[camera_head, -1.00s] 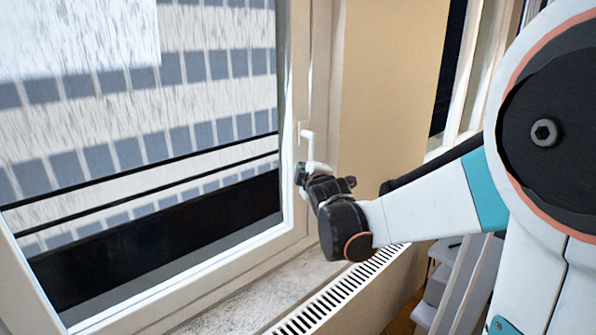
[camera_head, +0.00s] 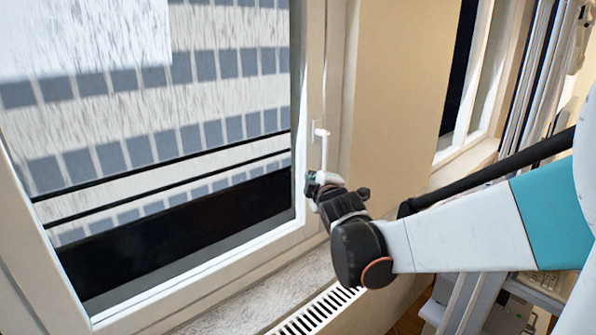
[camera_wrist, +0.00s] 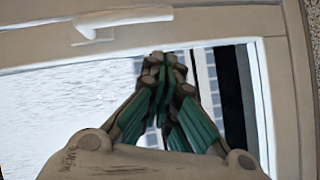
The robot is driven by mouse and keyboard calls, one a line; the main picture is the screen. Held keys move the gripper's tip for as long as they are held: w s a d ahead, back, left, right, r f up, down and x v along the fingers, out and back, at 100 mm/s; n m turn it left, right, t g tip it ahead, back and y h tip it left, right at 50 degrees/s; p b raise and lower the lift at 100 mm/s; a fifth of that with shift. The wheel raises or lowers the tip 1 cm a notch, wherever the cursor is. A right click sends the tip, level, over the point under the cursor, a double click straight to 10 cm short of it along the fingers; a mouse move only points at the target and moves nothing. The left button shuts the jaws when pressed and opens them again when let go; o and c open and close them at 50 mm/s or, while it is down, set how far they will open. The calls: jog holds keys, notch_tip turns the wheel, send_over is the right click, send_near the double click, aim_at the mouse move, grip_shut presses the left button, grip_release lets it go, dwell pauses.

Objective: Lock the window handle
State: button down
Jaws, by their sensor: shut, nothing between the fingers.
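The white window handle (camera_head: 323,150) is on the right side of the window frame in the head view. Its lever hangs down along the frame from its mounting plate. In the wrist view the handle (camera_wrist: 125,18) lies along the frame at the top left, apart from my fingers. My gripper (camera_head: 313,180) is just below and beside the lever's lower end in the head view; whether they touch is unclear there. In the wrist view my gripper (camera_wrist: 165,62) has its green-sided fingers brought together, empty, in front of the glass.
The window frame (camera_head: 312,80) surrounds the glass, with a striped building outside. A stone sill (camera_head: 245,300) and a white slotted radiator grille (camera_head: 320,308) lie below my gripper. A beige wall (camera_head: 395,90) stands to the right of the frame.

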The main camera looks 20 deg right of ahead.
jog(key=f+p+v, duration=0.1)
jog(key=v, duration=0.5)
jog(key=shift+a, duration=0.35)
jog(key=shift+s, duration=0.15)
jog(key=s+a+f+m+g+y+b, duration=0.2)
jog(key=s+a+f+m+g+b, duration=0.2)
jog(key=s+f, duration=0.7)
jog(key=s+a+f+m+g+y+b, duration=0.1)
jog(key=s+a+f+m+g+b, duration=0.3)
jog(key=s+a+f+m+b, duration=0.3)
jog(key=s+f+b, duration=0.4)
jog(key=f+b, duration=0.1)
jog(key=f, duration=0.2)
jog(key=shift+s+a+m+y+b, duration=0.35)
jog(key=shift+a+m+y+b, duration=0.05)
jog(key=shift+a, duration=0.1)
